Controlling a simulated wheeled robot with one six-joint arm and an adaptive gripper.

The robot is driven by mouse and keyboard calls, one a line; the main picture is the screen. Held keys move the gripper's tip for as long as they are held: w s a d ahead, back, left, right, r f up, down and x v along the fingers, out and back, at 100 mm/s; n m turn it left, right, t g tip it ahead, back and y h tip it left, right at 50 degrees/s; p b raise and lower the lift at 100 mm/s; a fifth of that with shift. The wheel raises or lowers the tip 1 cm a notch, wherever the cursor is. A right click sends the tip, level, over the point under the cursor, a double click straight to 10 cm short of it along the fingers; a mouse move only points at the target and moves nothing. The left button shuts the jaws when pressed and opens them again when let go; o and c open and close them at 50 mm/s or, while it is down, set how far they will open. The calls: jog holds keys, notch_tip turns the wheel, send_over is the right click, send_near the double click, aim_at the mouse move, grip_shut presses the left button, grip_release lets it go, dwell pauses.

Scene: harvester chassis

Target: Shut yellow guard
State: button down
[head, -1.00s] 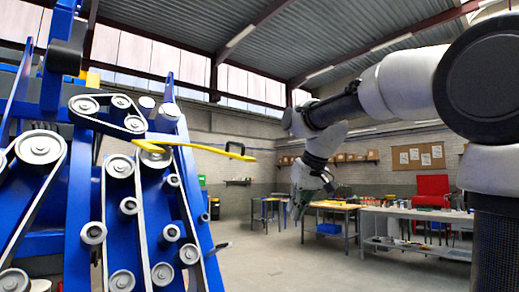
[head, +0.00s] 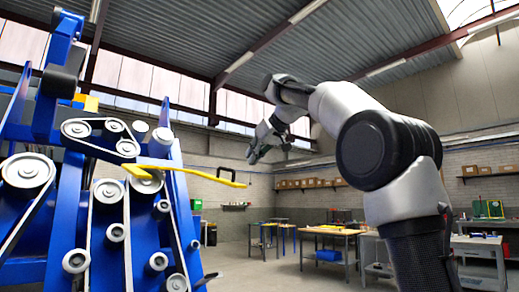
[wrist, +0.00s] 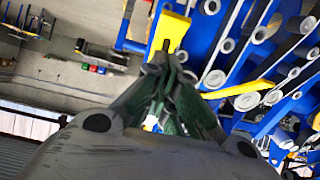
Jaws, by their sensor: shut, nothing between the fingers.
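The yellow guard (head: 200,174) is a long yellow bar with a black handle (head: 226,173) near its free end. It sticks out to the right from the blue chassis, over the pulleys, and stands open. My gripper (head: 252,157) is shut and empty, just above and right of the guard's free end in the head view, apart from it there. In the wrist view my gripper's fingers (wrist: 170,66) are together. A yellow strip (wrist: 242,89) shows right of them and a yellow piece with a dark mark (wrist: 170,30) above them; the fingers hide what lies between.
The blue chassis (head: 75,200) with several grey pulleys and belts fills the left. Work tables (head: 330,233) stand at the back right. The floor between chassis and tables is open.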

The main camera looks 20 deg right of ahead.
jog(key=w+a+f, duration=0.1)
jog(key=w+f, duration=0.2)
jog(key=f, duration=0.2)
jog(key=shift+w+a+f, duration=0.2)
jog(key=shift+f, duration=0.2)
jog(key=w+a+f, duration=0.2)
jog(key=w+f, duration=0.3)
jog(key=f, duration=0.5)
jog(key=w+a+f+t, duration=0.1)
jog(key=w+f, duration=0.4)
jog(key=f, duration=0.5)
jog(key=w+a+f, duration=0.3)
jog(key=w+f, duration=0.2)
jog(key=f, duration=0.6)
jog(key=shift+w+a, duration=0.15)
jog(key=shift+a, duration=0.05)
